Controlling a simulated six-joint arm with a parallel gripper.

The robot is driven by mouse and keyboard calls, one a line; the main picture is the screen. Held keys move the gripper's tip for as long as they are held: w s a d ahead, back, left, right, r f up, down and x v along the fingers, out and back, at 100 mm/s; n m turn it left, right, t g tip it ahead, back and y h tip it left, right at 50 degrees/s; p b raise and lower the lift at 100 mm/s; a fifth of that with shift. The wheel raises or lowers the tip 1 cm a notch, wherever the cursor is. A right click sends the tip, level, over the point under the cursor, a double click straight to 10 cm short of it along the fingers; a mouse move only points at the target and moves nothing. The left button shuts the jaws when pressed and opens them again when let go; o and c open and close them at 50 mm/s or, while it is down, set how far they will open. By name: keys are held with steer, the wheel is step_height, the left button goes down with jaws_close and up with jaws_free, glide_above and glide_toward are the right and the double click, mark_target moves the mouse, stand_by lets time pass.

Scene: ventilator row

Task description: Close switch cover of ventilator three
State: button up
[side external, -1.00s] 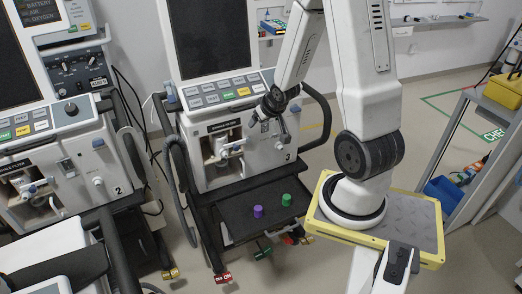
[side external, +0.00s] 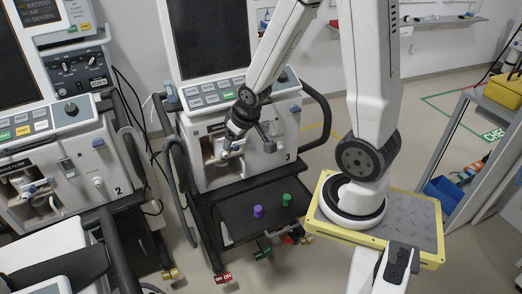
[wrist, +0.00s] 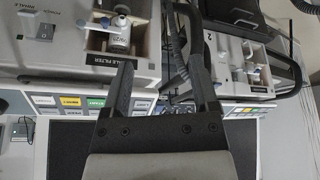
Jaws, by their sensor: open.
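Ventilator three (side external: 205,175), a white unit marked 3, stands at the centre of the side view. Its front has an open bay with a white fitting and blue knob (side external: 222,155). My gripper (side external: 230,140) is in front of this bay in the side view, partly covering it. In the wrist view my gripper (wrist: 158,66) is open, with nothing between its two dark fingers. The wrist view shows a ventilator front with a filter bay (wrist: 122,38) beyond the left finger.
Ventilator two (side external: 75,165) stands to the left. A dark shelf (side external: 240,220) below ventilator three carries a purple item (side external: 258,211) and a green item (side external: 287,199). A black side handle (side external: 322,115) curves out at ventilator three's right. Hoses hang between the two ventilators.

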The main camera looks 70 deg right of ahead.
steer(key=shift+s+a+r+n, duration=0.1)
steer(key=shift+a+n, duration=0.05)
steer(key=shift+a, duration=0.4)
steer(key=shift+s+a+r+n, duration=0.1)
steer(key=shift+a+n, duration=0.05)
steer(key=shift+a, duration=0.4)
steer(key=c, duration=0.4)
steer(key=d+f+n+g+h, duration=0.3)
steer(key=d+f+g+h, duration=0.2)
steer(key=d, duration=0.5)
steer(key=w+d+f+n+g+h, duration=0.1)
steer(key=d+f+n+g+h, duration=0.3)
steer(key=d+f+g+h, duration=0.2)
steer(key=shift+w+d+f, duration=0.25)
steer(key=shift+d+f, duration=0.8)
steer(key=shift+d, duration=1.2)
